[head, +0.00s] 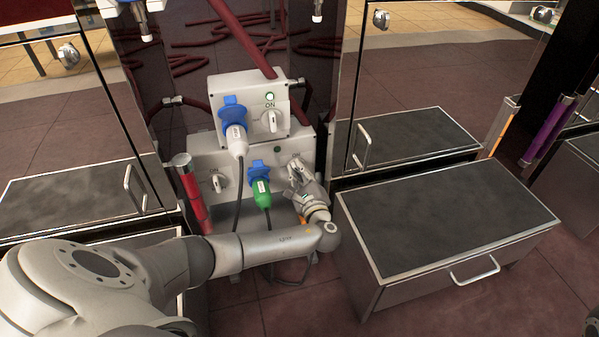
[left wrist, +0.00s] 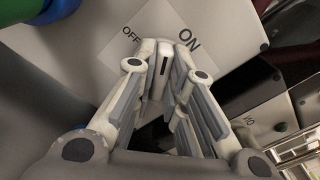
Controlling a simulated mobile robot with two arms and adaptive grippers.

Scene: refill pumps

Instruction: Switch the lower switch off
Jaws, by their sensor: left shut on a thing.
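The lower pump box (head: 200,160) is light grey, with a green plug (head: 262,190) in a blue socket (head: 258,170). My left gripper (head: 297,170) reaches the right side of its face and covers the switch there in the head view. In the left wrist view the left gripper (left wrist: 160,85) is shut around the white switch knob (left wrist: 164,66), which has a black mark. The label (left wrist: 150,30) beside the knob reads OFF and ON; I cannot tell exactly which the mark points to. A small dark green lamp (head: 277,150) sits above. My right gripper is not in view.
The upper box (head: 248,82) has its own switch (head: 271,122) labelled ON, a pale lamp (head: 270,97) and a white plug (head: 236,138). Another knob (head: 218,182) is on the lower box's left. Red hoses (head: 243,40) run above. A dark-topped cabinet (head: 445,215) stands right.

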